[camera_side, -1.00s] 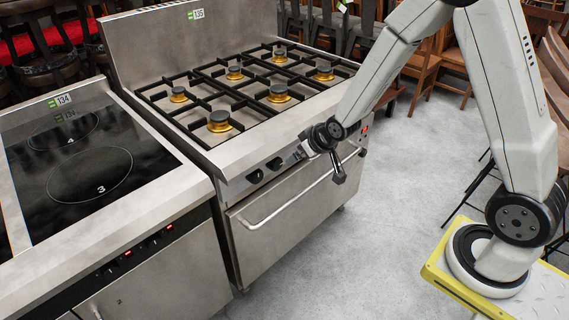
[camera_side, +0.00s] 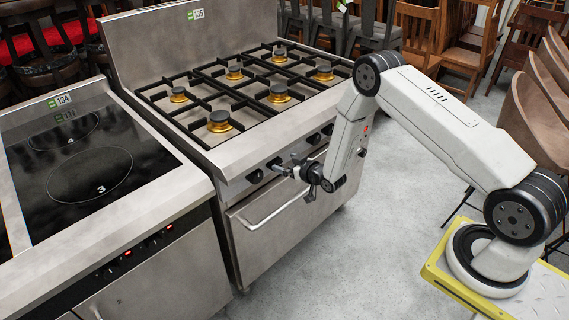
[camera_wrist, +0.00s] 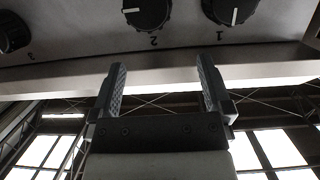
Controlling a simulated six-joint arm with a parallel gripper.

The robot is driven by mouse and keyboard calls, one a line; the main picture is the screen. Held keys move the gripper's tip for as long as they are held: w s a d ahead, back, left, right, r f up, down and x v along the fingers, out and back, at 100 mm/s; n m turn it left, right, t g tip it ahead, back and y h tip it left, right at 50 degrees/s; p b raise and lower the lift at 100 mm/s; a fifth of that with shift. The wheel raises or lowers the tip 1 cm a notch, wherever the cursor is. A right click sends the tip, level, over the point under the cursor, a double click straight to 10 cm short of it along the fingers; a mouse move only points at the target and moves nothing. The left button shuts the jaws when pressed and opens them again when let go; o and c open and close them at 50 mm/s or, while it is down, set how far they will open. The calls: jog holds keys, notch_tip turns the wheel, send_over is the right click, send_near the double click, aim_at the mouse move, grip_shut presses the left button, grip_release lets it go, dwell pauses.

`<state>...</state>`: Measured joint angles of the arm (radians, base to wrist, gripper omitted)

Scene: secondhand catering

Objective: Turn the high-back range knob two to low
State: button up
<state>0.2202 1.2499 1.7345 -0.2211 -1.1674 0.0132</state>
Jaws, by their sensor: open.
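The high-back range (camera_side: 152,52) is a steel gas range with a row of black knobs on its front. Knob two (camera_side: 273,163) is second from the left in the side view. In the wrist view knob two (camera_wrist: 148,12) is cut by the top edge, above an upside-down "2". Its white mark points left in that picture, while knob one's mark points down. My gripper (camera_side: 284,167) is just in front of the knob panel near knob two. In the wrist view my gripper (camera_wrist: 162,65) is open and empty, its fingertips apart from the knob and below it in the picture.
Knob one (camera_wrist: 231,10) and knob three (camera_wrist: 12,32) flank knob two. The oven door handle (camera_side: 290,205) runs below the panel. An induction range (camera_side: 90,175) stands to the left. Open floor (camera_side: 385,220) lies to the right, with chairs (camera_side: 470,40) behind.

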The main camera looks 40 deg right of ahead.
aim_at(275, 163)
jog(key=shift+s+d+f+t, duration=0.2)
jog(key=shift+s+f+t, duration=0.25)
jog(key=shift+f, duration=0.45)
jog(key=shift+s+d+f+t, duration=0.15)
jog(key=shift+s+f+t, duration=0.25)
jog(key=shift+f, duration=0.45)
jog(key=shift+s+d+f+t, duration=0.25)
jog(key=shift+f+t, duration=0.3)
jog(key=shift+f, duration=0.35)
jog(key=shift+w, duration=3.85)
jog(key=c, duration=1.2)
